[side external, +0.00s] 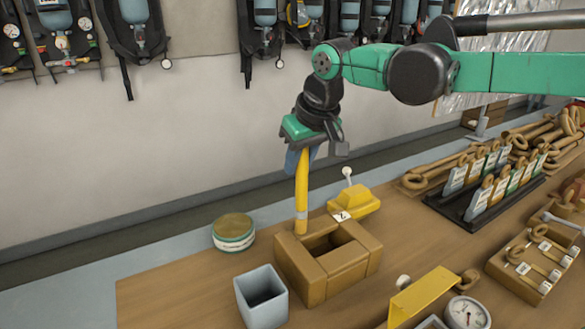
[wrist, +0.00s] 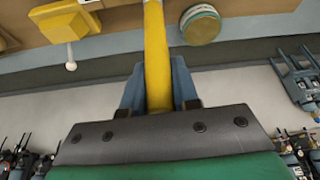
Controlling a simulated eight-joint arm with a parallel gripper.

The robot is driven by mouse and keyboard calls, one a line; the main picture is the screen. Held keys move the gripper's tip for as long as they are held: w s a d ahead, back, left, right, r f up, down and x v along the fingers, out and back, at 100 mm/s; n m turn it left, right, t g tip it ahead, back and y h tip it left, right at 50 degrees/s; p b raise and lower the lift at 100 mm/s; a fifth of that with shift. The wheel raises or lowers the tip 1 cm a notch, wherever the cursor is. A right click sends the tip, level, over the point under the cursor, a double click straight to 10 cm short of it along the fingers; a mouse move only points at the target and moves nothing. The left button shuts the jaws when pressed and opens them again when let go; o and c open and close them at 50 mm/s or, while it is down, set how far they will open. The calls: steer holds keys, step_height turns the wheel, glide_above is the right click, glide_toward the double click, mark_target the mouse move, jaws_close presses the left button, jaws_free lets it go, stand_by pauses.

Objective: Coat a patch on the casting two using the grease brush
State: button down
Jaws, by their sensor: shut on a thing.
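My gripper (side external: 303,150) is shut on the yellow handle of the grease brush (side external: 301,190), which hangs nearly upright below it. In the wrist view, the brush (wrist: 157,60) runs up between the blue fingers of my gripper (wrist: 158,85). The brush's lower end overlaps the back left corner of a brown box; I cannot tell if they touch. A yellow casting (side external: 353,203) with a pale knob stands just right of the brush, behind the box, its small tag seeming to read 2. The casting also shows in the wrist view (wrist: 58,22). The brush tip is out of the wrist view.
The brown open-topped box (side external: 345,258) stands below the brush. A round green-and-white tin (side external: 233,234) is left of it, and a grey square cup (side external: 262,298) in front. A yellow bracket (side external: 423,295) and a gauge (side external: 467,313) lie front right. A tag rack (side external: 490,190) stands further right.

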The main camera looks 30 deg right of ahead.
steer(key=shift+d, duration=3.9)
step_height(320, 180, up, 8)
steer(key=shift+r, duration=0.15)
steer(key=shift+f, duration=3.85)
steer(key=shift+a, duration=4.85)
steer(key=shift+d, duration=4.85)
step_height(320, 180, up, 8)
steer(key=shift+f, duration=0.25)
